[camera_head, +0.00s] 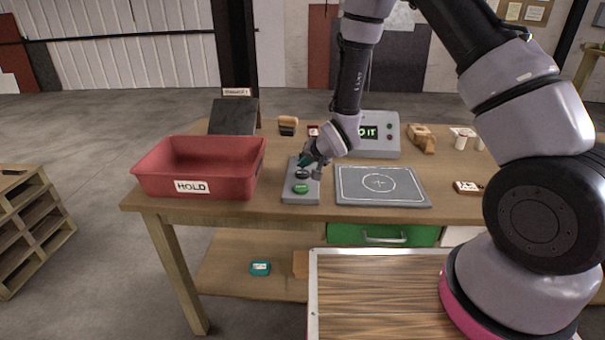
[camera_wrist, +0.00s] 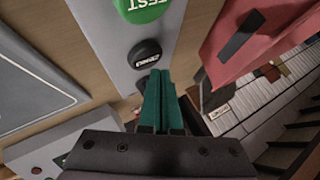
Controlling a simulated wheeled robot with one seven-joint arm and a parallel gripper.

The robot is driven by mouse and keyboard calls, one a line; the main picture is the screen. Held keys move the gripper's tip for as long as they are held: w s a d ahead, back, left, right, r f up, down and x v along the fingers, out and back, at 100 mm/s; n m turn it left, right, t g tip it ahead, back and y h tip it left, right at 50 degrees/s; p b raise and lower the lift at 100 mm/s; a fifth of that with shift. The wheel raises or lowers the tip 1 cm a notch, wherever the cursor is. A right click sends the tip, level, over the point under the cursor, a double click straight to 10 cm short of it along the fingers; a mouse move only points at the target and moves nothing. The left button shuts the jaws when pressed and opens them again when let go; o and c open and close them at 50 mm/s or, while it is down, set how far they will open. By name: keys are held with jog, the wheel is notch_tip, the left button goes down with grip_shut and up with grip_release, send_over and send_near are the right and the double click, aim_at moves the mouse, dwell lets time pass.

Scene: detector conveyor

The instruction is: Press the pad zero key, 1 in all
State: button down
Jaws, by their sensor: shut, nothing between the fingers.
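A grey key box (camera_head: 290,194) lies on the table and bears a green key (camera_head: 301,189) and a black key (camera_head: 302,174) behind it. In the wrist view the green key (camera_wrist: 140,8) reads TEST upside down, and the black key (camera_wrist: 147,52) has a small white label, hard to read. My gripper (camera_head: 304,162) is at the back end of the box. Its teal fingers (camera_wrist: 157,74) are shut and empty, their tips right beside the black key. I cannot tell whether they touch it. A grey pad (camera_head: 412,200) with a crosshair lies to the right.
A red HOLD bin (camera_head: 193,194) stands left of the key box. A grey unit with a green-lit display (camera_head: 369,132), partly hidden by my arm, stands behind the pad. Wooden blocks (camera_head: 288,126) and small items (camera_head: 467,187) lie around. Bare tabletop runs along the front edge.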

aim_at(304, 175)
jog(key=shift+f, duration=0.4)
jog(key=shift+f, duration=0.4)
dwell(0.8)
jog(key=shift+r, duration=0.8)
jog(key=shift+r, duration=2.5)
